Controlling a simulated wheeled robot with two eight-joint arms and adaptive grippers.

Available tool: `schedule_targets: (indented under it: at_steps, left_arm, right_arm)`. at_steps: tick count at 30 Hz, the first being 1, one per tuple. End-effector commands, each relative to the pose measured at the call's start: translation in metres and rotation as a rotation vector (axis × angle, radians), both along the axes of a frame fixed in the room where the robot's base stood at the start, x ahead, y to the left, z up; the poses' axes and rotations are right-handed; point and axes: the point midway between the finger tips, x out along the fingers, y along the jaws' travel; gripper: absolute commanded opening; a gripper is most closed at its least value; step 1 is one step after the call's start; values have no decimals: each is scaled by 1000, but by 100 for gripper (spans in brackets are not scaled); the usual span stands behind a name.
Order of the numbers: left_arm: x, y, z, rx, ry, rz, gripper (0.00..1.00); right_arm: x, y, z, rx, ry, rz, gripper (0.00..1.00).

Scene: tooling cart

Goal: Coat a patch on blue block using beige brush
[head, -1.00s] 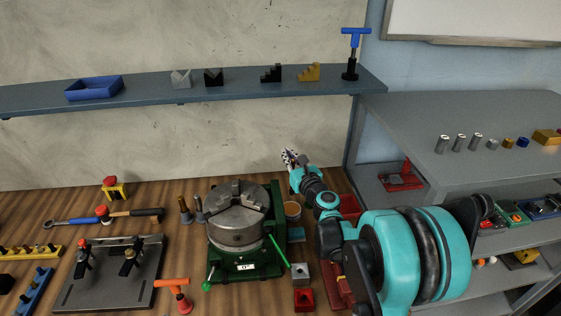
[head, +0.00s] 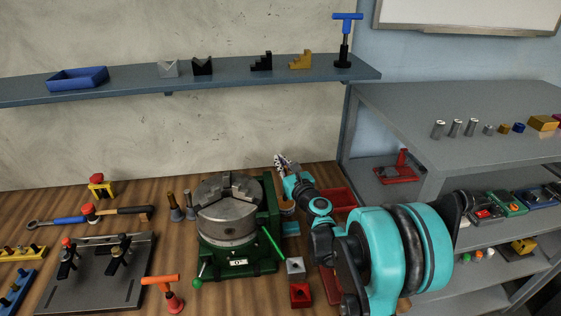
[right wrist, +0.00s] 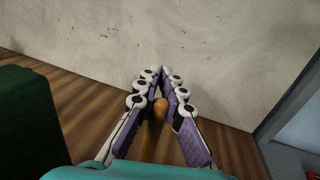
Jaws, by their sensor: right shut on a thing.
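My right gripper (head: 281,160) is above the back of the bench, right of the green chuck fixture. In the right wrist view its purple-padded fingers (right wrist: 161,75) are closed in around a rounded orange-brown piece (right wrist: 160,106), which looks like the brush's handle. The brush's bristles are hidden. A small pot (head: 287,208) stands below the gripper, partly covered by my arm. A flat teal-blue block (head: 291,228) lies on the bench beside the fixture, probably the blue block. My left gripper is not in view.
The chuck fixture (head: 228,215), with a green lever, stands close left of my right arm. A grey block (head: 295,267) and a red block (head: 300,294) lie in front. A red tray (head: 338,199) is behind the arm. A shelf (head: 225,80) runs above.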

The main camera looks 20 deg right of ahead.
Motion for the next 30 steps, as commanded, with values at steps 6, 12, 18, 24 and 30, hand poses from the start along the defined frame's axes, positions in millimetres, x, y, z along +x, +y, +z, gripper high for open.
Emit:
schedule_targets:
  at_steps: [6, 12, 18, 24, 30]
  left_arm:
    - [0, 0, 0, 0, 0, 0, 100]
    - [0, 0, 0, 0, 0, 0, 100]
    - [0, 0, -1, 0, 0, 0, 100]
    - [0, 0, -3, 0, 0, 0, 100]
    - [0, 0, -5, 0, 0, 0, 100]
  right_arm:
    - [0, 0, 1, 0, 0, 0, 0]
    - [0, 0, 0, 0, 0, 0, 0]
    - [0, 0, -1, 0, 0, 0, 0]
    - [0, 0, -3, 0, 0, 0, 0]
    - [0, 0, -6, 0, 0, 0, 0]
